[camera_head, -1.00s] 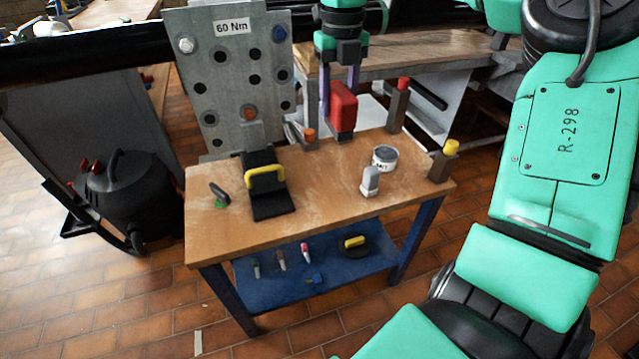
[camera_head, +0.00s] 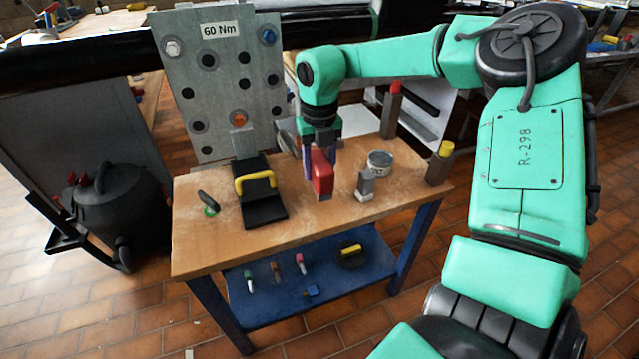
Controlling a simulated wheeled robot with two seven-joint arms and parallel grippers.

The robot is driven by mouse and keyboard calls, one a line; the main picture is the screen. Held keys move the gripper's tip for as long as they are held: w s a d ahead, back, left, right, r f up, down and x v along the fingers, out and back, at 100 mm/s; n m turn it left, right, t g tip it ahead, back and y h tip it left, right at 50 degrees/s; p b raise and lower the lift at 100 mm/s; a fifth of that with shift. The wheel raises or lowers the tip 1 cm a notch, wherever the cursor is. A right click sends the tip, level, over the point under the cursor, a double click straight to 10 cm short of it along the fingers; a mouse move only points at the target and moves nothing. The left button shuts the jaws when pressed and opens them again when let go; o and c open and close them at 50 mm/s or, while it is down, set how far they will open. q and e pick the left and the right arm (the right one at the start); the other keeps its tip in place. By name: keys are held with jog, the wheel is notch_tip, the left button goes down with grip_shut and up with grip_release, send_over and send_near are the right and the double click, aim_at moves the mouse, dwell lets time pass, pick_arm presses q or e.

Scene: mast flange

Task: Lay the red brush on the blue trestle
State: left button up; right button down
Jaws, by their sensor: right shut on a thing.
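My right gripper (camera_head: 318,150) points down over the bench and is shut on a red block-like thing, which I take to be the red brush (camera_head: 322,175). The brush is upright, its lower end close to the wooden top; I cannot tell whether it touches. The gripper's fingers partly hide its upper part. The blue-legged bench (camera_head: 300,232), with a wooden top and a blue lower shelf (camera_head: 275,307), is the only blue trestle-like thing I make out. My left gripper is not in view.
A black block with a yellow handle (camera_head: 256,183) stands left of the brush. A grey-white thing (camera_head: 365,186) and a round tin (camera_head: 380,163) are close on its right. Posts with red (camera_head: 395,88) and yellow (camera_head: 447,148) caps rise at the bench's right. The front top is clear.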

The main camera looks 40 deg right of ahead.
notch_tip(320, 180, down, 4)
jog(key=shift+f+b, duration=0.1)
jog(key=shift+b, duration=0.2)
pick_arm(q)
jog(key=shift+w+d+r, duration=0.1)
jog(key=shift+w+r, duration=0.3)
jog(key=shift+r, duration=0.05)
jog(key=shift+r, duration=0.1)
pick_arm(e)
jog(key=shift+f+b, duration=0.3)
jog(key=shift+b, duration=0.05)
jog(key=shift+c, duration=1.6)
grip_release()
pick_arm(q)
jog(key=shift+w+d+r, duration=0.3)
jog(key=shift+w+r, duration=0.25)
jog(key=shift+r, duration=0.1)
pick_arm(e)
jog(key=shift+r, duration=0.1)
jog(key=shift+r+p, duration=0.3)
jog(key=shift+p, duration=0.35)
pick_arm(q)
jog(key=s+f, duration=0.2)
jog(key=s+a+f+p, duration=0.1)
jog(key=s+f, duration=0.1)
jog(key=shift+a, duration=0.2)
pick_arm(e)
jog(key=r, duration=1.4)
jog(key=shift+d+r, duration=0.1)
jog(key=shift+d, duration=0.1)
